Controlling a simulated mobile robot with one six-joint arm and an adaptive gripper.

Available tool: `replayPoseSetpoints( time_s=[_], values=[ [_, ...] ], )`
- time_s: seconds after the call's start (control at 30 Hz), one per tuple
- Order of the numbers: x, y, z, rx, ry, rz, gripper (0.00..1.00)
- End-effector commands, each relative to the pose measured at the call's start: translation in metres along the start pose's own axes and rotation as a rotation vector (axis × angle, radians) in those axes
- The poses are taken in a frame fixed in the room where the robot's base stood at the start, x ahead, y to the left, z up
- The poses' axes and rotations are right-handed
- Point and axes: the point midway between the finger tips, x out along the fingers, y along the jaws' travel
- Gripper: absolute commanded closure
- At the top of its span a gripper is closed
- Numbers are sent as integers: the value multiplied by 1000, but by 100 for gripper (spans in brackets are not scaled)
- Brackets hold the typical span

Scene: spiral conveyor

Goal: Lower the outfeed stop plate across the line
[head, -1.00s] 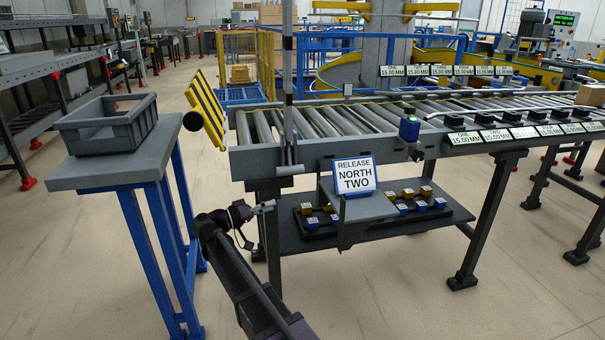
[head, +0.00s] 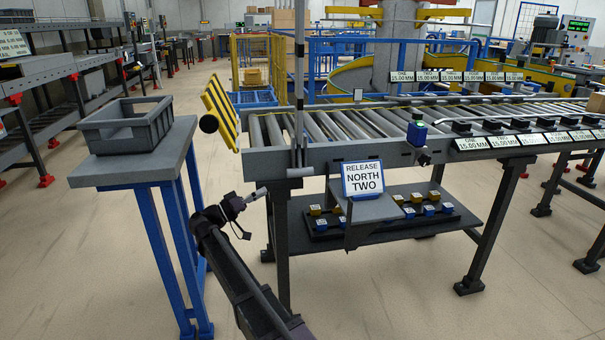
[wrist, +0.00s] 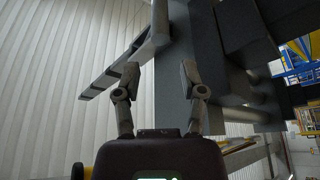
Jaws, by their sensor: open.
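The outfeed stop plate (head: 221,110), yellow with black stripes, stands raised and tilted at the left end of the roller conveyor (head: 340,130). A round black knob (head: 208,124) shows at its lower left side. My gripper (head: 262,191) is below and right of the plate, in front of the conveyor's end leg, and looks small there. In the wrist view my gripper (wrist: 160,82) has its two fingers spread with nothing held between them. Grey structure fills the space beyond the fingers; the striped plate does not show there.
A grey side table (head: 130,168) with blue legs holds an empty grey bin (head: 125,125) left of the conveyor. A sign reading RELEASE NORTH TWO (head: 363,180) stands on a bracket at the conveyor's front. A lower shelf (head: 375,230) holds several small blocks. Open floor lies in front.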

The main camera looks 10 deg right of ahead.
Motion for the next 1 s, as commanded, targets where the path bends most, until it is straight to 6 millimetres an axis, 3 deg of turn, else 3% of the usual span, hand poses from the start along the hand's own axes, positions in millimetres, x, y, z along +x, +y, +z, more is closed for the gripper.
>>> replayPoseSetpoints(
  time_s=[0.7,1.0],
  values=[
    [101,2,-1,-1,-2,1,47],
    [128,0,0,-1,-2,1,47]
  ],
)
